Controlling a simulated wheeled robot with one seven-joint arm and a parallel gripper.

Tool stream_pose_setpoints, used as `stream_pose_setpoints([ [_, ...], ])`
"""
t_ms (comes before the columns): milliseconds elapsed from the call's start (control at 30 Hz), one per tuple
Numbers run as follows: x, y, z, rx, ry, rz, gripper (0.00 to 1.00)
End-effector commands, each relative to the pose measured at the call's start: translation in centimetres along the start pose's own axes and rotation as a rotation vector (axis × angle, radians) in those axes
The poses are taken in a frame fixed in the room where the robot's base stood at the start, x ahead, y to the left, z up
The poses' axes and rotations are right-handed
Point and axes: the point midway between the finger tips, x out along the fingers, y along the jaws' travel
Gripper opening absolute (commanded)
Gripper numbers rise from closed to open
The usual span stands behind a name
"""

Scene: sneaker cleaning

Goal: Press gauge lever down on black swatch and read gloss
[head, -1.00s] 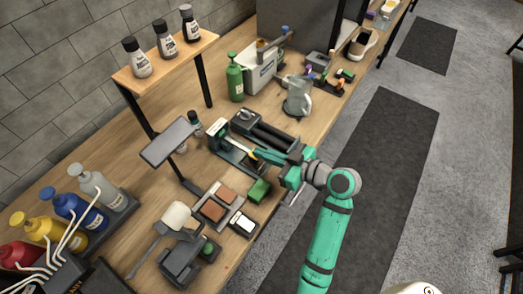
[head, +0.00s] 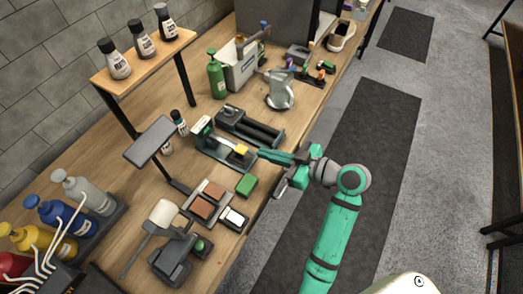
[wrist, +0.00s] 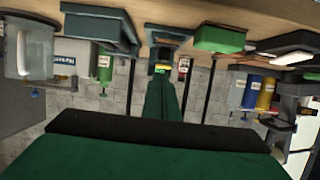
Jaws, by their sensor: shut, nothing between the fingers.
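The gauge (head: 203,131) sits on the bench in the head view, with a pale and teal upright end, a long dark base and a yellow part (head: 241,151) toward my arm. In the wrist view its yellow tip (wrist: 163,68) shows beyond my fingers. I cannot tell whether the lever is up or down. No gloss reading is legible. I cannot make out a black swatch. My gripper (head: 263,154) is shut and empty, just to the right of the yellow part, with a small gap between them. Its green fingers (wrist: 160,98) fill the middle of the wrist view.
A green block (head: 246,185) and a tray (head: 190,202) with brown swatches lie nearer. A dark twin-bar fixture (head: 250,128) stands behind the gauge. A small grey panel on a post (head: 150,141) is to its left. The floor mat (head: 345,170) is clear.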

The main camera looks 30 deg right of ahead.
Motion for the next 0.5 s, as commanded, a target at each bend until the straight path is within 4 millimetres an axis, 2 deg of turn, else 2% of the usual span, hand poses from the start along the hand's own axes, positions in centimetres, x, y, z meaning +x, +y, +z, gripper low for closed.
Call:
stream_pose_setpoints([
  [233, -2.6, 0.3, -0.2, -0.004, 0.007, 0.0, 0.0],
  [500, -3.5, 0.5, -0.2, -0.003, 0.01, 0.005, 0.0],
])
